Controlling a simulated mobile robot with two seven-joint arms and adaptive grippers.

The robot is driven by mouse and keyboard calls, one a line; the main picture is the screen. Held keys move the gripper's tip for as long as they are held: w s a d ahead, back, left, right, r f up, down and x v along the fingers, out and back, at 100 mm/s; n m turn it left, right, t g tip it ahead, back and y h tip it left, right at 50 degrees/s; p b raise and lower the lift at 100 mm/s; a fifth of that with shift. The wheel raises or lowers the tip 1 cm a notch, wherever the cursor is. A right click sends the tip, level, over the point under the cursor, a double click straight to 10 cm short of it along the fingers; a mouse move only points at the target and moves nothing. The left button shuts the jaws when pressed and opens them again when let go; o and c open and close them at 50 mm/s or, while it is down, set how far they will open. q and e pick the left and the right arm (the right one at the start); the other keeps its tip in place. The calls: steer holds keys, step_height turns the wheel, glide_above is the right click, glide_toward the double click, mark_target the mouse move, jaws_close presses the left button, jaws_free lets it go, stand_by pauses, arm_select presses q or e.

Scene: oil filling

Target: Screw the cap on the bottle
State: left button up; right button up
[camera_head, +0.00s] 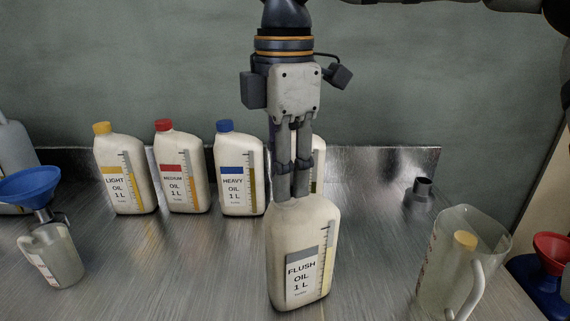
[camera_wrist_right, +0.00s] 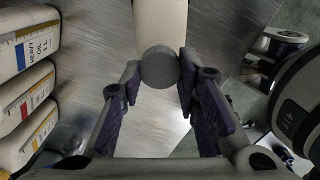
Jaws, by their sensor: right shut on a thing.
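The white bottle labelled FLUSH OIL (camera_head: 305,265) stands upright at the front middle of the metal table. My right gripper (camera_head: 293,190) comes straight down over its top, with its fingers around the neck area. In the right wrist view the grey round cap (camera_wrist_right: 160,66) lies between the fingertips of my right gripper (camera_wrist_right: 159,72), in line with the pale bottle (camera_wrist_right: 161,20). The gripper is shut on the cap. The fingers hide the cap in the head view, so its thread is not visible. My left gripper is out of view.
Bottles of light (camera_head: 125,180), medium (camera_head: 182,180) and heavy oil (camera_head: 240,180) stand behind to the left; another is partly hidden behind my gripper. A clear jug (camera_head: 445,270) and a dark cylindrical piece (camera_head: 422,189) are right. A blue funnel (camera_head: 30,185) is left.

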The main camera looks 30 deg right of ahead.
steer(key=shift+f, duration=0.25)
stand_by(0.4)
steer(key=o, duration=0.8)
steer(key=shift+c, duration=0.2)
